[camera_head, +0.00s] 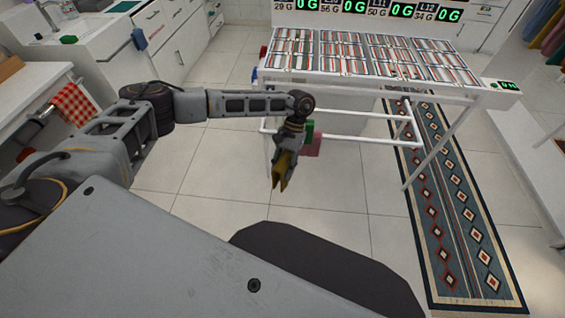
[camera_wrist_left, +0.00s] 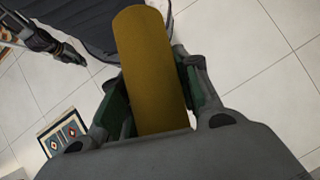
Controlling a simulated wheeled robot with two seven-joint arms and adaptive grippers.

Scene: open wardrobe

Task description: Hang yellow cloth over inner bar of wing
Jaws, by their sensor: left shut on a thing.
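The yellow cloth (camera_head: 285,167) hangs from my left gripper (camera_head: 287,152) in the head view. In the left wrist view the cloth (camera_wrist_left: 150,65) is a rounded, dark yellow strip clamped between the green-padded fingers of that gripper (camera_wrist_left: 153,95). The white rack (camera_head: 385,88) stands beyond and to the right, with a low side wing of horizontal bars (camera_head: 350,139). The gripper and cloth are in front of the wing's left end, and the cloth appears clear of the bars. A dark arm end, probably my right gripper (camera_wrist_left: 62,50), shows small in the left wrist view.
A patterned rug (camera_head: 440,190) lies on the right. A counter with a red checked cloth (camera_head: 75,103) is at left. Tiled floor (camera_head: 330,195) is open in front.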

